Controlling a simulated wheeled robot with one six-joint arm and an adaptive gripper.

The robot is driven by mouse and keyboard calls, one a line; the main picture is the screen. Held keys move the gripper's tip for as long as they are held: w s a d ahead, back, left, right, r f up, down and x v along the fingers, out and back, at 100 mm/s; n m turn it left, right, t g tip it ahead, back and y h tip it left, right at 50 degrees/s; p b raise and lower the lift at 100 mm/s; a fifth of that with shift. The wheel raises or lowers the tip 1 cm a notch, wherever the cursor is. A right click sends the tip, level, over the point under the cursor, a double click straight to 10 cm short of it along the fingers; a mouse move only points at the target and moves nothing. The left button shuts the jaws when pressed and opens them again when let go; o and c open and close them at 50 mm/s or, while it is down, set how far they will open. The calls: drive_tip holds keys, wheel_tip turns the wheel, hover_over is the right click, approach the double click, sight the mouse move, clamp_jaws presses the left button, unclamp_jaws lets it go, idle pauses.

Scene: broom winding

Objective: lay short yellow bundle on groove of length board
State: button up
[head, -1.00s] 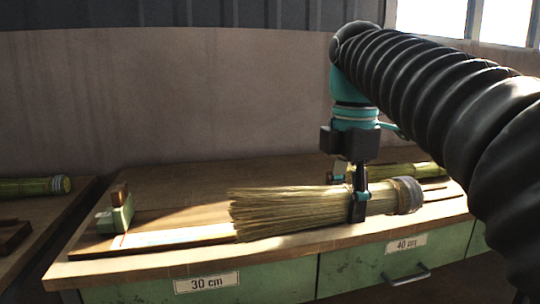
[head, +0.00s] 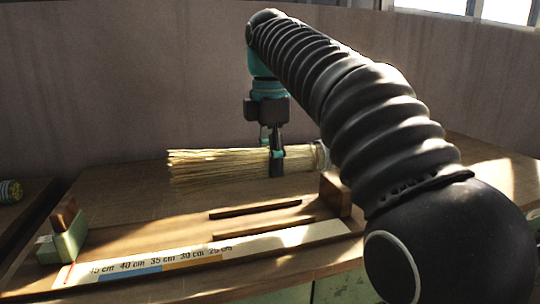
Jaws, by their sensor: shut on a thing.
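My gripper (head: 276,163) is shut around the straw-yellow bundle (head: 215,166) near its bound end. The bundle lies level across the view, its loose bristles to the left and a grey binding (head: 321,154) at the right. It shows behind the length board (head: 120,268), toward the wall; whether it touches the bench top is not clear. The board carries cm marks along its front. My arm hides part of the right side.
A green block with a wooden piece (head: 62,238) stands at the board's left end. A brown wooden block (head: 335,193) stands at its right. Another bundle's end (head: 10,191) shows on a separate bench at far left. The bench top (head: 130,203) behind the board is clear.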

sight(271, 217)
drive_tip(key=shift+f, duration=1.65)
drive_tip(key=shift+f+b, duration=1.45)
drive_tip(key=shift+f, duration=1.65)
drive_tip(key=o, duration=1.3)
drive_tip(key=shift+c, duration=0.2)
drive_tip(key=shift+a+r, duration=0.1)
drive_tip(key=shift+r, duration=3.65)
